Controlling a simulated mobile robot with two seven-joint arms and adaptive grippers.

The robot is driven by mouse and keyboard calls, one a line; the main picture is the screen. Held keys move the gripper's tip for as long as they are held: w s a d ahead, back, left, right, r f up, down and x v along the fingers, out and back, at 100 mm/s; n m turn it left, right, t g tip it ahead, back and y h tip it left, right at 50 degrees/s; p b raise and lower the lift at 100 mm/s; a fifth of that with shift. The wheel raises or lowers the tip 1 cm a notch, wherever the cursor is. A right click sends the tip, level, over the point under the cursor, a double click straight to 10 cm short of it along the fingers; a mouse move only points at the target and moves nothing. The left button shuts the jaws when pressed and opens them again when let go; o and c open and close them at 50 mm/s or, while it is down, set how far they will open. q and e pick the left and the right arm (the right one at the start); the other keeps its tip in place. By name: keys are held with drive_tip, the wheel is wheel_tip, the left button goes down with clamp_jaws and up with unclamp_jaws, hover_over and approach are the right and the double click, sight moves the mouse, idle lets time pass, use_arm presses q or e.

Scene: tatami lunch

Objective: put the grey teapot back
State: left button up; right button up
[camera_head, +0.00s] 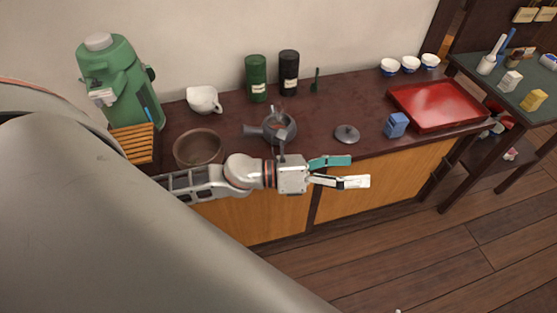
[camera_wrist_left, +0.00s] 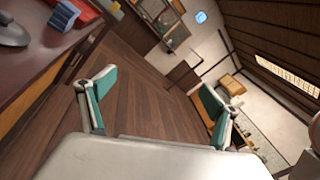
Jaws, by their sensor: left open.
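The grey teapot (camera_head: 279,127) stands upright on the dark counter (camera_head: 330,110) in the head view, its side handle pointing left. Its lid is off, and a grey lid (camera_head: 347,133) with a knob lies on the counter to its right; part of that lid also shows in the left wrist view (camera_wrist_left: 12,32). My left gripper (camera_head: 352,172) is open and empty in front of the counter's front edge, to the right of and nearer than the teapot. Its wrist partly covers the space just in front of the teapot. My right gripper is not in view.
A brown bowl (camera_head: 198,148), white pitcher (camera_head: 204,100), green canister (camera_head: 256,78) and black canister (camera_head: 289,72) stand around the teapot. A blue box (camera_head: 397,124) and red tray (camera_head: 438,104) are at the right. A green machine (camera_head: 118,85) stands at the left.

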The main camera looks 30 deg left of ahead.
use_arm(q)
drive_tip(key=s+a+f+n+t+y, duration=0.15)
drive_tip(key=a+f+n+y, duration=0.35)
drive_tip(key=n, duration=0.6)
drive_tip(key=s+a+f+n+t+y, duration=0.1)
drive_tip(key=f+n+t+y, duration=0.15)
drive_tip(key=f+n, duration=0.6)
drive_tip(key=s+a+f+n+g+y, duration=0.2)
drive_tip(key=s+f+n, duration=0.4)
drive_tip(key=n, duration=0.2)
drive_tip(key=s+a+f+n+g+y, duration=0.2)
drive_tip(key=s+f+n, duration=0.4)
drive_tip(key=n, duration=0.2)
drive_tip(key=shift+f+y+p, duration=0.15)
drive_tip(key=shift+y+p, duration=0.15)
drive_tip(key=shift+y, duration=0.05)
